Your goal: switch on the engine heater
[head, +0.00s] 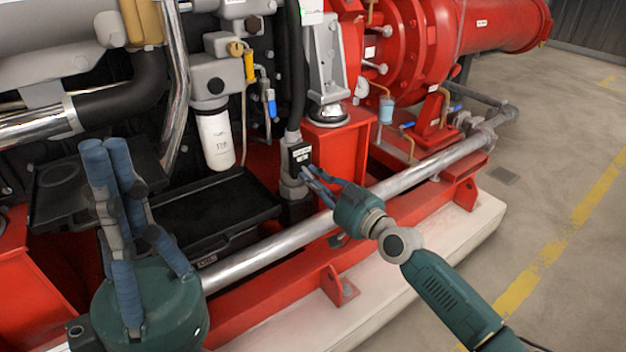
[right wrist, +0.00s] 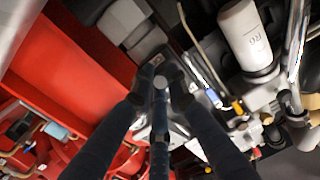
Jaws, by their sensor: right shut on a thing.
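A small black box with a white label (head: 299,153), which looks like the heater's switch, sits on a grey conduit beside the red engine frame. My right gripper (head: 308,176) is at the lower right of this box, its fingers drawn together. In the right wrist view its fingertips (right wrist: 160,84) close around a small round grey knob-like part (right wrist: 161,81). The fingers hide most of that part, and its setting cannot be read. My left gripper (head: 107,145) is at the lower left, fingers pointing up and apart from the box, with nothing seen between them.
A silver pipe (head: 260,259) runs along the front of the red base (head: 285,301), below my right gripper. A black tray (head: 215,213) and a white filter (head: 215,138) are left of the box. Open concrete floor (head: 540,210) lies to the right.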

